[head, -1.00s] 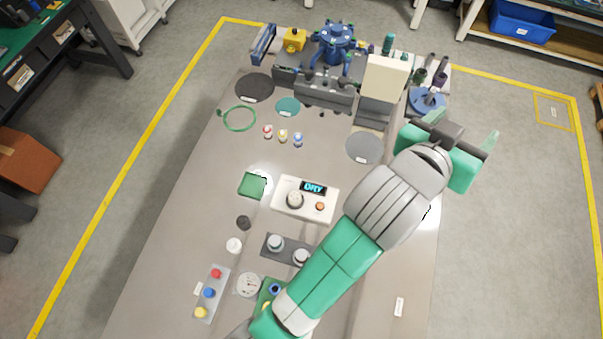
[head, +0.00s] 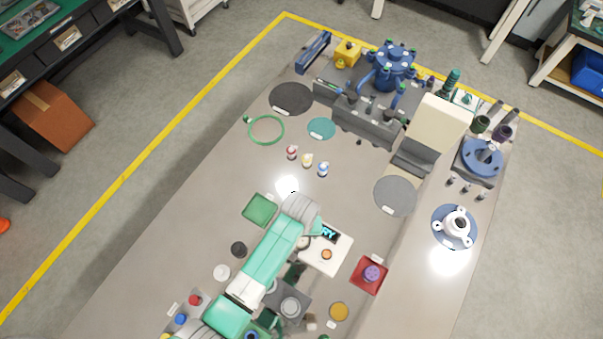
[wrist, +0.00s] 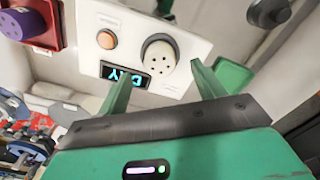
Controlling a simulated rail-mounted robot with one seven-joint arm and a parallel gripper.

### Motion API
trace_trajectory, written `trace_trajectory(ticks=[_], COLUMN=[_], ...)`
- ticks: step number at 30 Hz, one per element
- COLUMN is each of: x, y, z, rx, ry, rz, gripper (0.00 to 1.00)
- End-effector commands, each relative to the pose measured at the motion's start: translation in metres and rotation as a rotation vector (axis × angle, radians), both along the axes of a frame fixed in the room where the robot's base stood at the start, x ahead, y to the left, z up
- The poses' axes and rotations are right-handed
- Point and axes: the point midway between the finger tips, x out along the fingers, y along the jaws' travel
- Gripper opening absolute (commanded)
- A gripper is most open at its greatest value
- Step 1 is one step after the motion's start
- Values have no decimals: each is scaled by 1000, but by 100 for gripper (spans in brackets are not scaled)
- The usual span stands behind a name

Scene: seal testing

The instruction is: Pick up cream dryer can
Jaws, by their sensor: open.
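A cream round can (wrist: 160,56) with several dark holes in its top sits on a cream box with a lit "DRY" display in the wrist view. That box (head: 337,258) is at mid-table in the head view, partly covered by my arm, which largely hides the can there. My gripper (wrist: 161,75) is open and empty. In the wrist view its two green fingers point toward the can, one to each side of it in the picture. I cannot tell how much height separates the fingertips from the can.
Small bottles (head: 307,160), a grey disc (head: 395,196) and a grey fixture (head: 368,121) are farther back. The left table surface is mostly clear.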

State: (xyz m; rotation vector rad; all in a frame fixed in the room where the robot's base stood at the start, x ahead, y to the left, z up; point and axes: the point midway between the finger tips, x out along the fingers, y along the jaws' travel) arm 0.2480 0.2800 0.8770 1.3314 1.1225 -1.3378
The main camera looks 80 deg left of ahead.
Motion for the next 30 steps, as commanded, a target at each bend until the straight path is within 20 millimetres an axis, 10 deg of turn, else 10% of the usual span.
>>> trace_trajectory(ticks=[19, 27, 30], x=[0, 0, 1], y=[3, 3, 3], z=[-53, -53, -52], rx=[3, 3, 3], ry=[-2, -2, -2], rz=[-2, -2, -2], gripper=[68, 17, 13])
